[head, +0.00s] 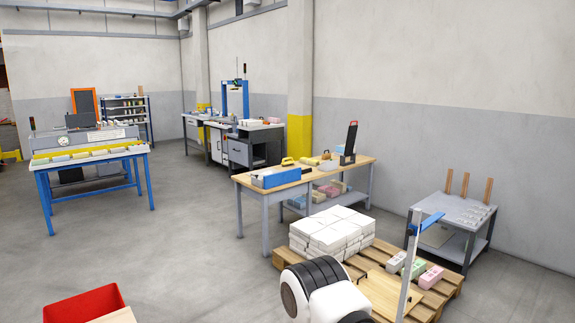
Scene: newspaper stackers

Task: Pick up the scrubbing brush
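I cannot pick out a scrubbing brush for certain. A wooden-topped workbench (330,172) stands right of the middle, with small items on it. Among them is a small yellow item (287,161) near its back left edge, too small to identify. A blue and grey box-like item (275,177) lies at the bench's front left. A dark upright piece with a red top (350,138) stands towards its right end. Neither of my grippers shows; a white and black part of my own arm appears at the bottom.
A pallet (437,290) with stacked white bundles (332,229) stands before the workbench. A grey side table (451,209) is at the right. A blue-legged table (90,155) is at the left, and a red bin (85,304) at the bottom left. Floor between is clear.

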